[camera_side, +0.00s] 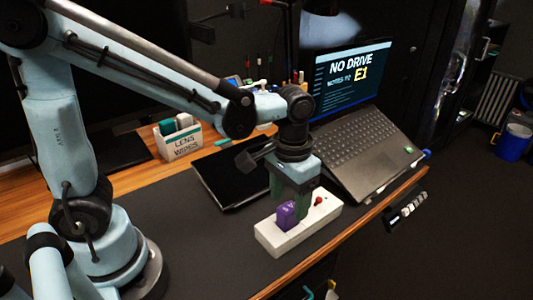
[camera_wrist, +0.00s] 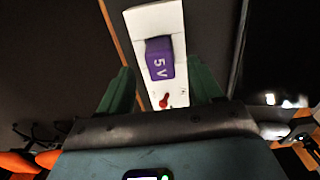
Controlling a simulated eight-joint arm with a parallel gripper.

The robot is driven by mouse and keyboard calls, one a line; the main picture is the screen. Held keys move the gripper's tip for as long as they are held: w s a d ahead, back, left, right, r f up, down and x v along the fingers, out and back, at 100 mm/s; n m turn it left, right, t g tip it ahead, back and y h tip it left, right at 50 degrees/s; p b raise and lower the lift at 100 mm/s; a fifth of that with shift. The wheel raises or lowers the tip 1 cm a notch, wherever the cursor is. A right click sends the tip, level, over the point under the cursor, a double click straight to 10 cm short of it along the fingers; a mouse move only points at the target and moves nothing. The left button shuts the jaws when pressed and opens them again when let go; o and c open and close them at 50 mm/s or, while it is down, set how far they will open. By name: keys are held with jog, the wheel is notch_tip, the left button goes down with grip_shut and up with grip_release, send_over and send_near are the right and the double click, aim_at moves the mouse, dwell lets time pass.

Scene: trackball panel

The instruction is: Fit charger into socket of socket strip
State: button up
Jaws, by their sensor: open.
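The purple charger (camera_side: 287,216), marked 5V, stands upright on the white socket strip (camera_side: 283,243), towards its left end in the side view. It also shows on the strip in the wrist view (camera_wrist: 160,64). Its base meets the strip with no clear gap; its prongs are hidden, so I cannot tell how deep they sit. My gripper (camera_side: 290,192) is open just above and behind the charger, pointing down. In the wrist view its green fingers (camera_wrist: 160,82) are spread to either side of the strip, apart from the charger.
A red switch (camera_wrist: 165,101) rises from the strip. A laptop (camera_side: 365,150) stands behind right, a black tablet (camera_side: 232,170) behind left, and a lens wipes box (camera_side: 180,140) farther back. The desk's wooden front edge (camera_side: 345,240) is close to the strip. Bare desk lies left.

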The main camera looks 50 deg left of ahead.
aim_at(286, 207)
notch_tip(286, 207, up, 7)
jog(key=shift+f, duration=0.1)
jog(key=s+a+f+t, duration=0.1)
jog(key=s+a+t, duration=0.2)
jog(key=a+t, duration=0.4)
jog(key=shift+a+f, duration=0.15)
jog(key=shift+a, duration=0.9)
jog(key=shift+s, duration=0.1)
dwell(0.5)
